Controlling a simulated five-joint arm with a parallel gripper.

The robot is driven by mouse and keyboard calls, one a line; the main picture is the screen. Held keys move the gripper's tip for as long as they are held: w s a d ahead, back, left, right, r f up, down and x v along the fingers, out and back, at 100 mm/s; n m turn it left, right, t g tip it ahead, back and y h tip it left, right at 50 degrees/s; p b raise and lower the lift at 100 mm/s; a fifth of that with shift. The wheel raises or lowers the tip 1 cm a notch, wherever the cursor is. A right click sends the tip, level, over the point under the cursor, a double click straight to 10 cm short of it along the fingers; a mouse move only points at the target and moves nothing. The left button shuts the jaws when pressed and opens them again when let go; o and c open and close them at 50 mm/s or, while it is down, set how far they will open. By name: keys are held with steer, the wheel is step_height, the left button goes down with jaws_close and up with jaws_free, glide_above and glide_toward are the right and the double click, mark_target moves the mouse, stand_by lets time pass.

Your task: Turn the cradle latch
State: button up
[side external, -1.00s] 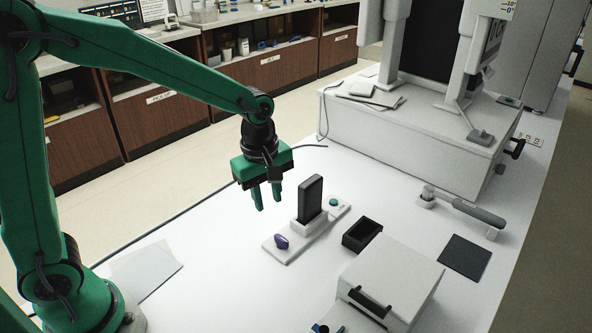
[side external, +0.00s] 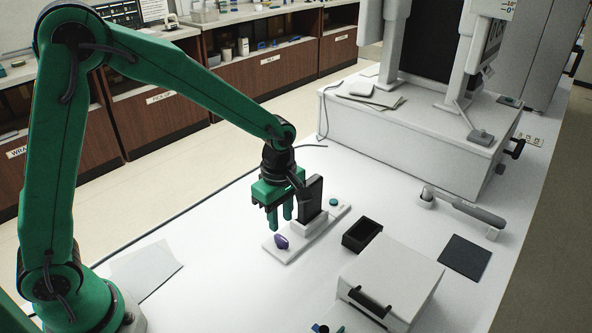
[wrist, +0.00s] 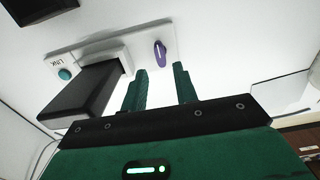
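The cradle (side external: 289,251) is a white base plate on the white table with a black upright handset (side external: 311,200) standing in its holder. The purple latch (side external: 281,242) is at the plate's near left end; it also shows in the wrist view (wrist: 160,52). A teal button (side external: 333,201) marked LINK sits at the other end, also in the wrist view (wrist: 65,74). My green gripper (side external: 280,222) is beside the handset, above and behind the latch. In the wrist view its two fingers (wrist: 161,78) are apart with nothing between them, the latch lying beyond their tips.
A small black open tray (side external: 362,236) and a white box with a black handle (side external: 391,280) stand right of the cradle. A grey handheld tool (side external: 478,212) and a dark mat (side external: 465,257) lie farther right. The table left of the cradle is mostly clear.

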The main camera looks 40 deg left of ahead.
mark_target(281, 238)
steer(key=shift+f, duration=3)
steer(key=c, duration=0.6)
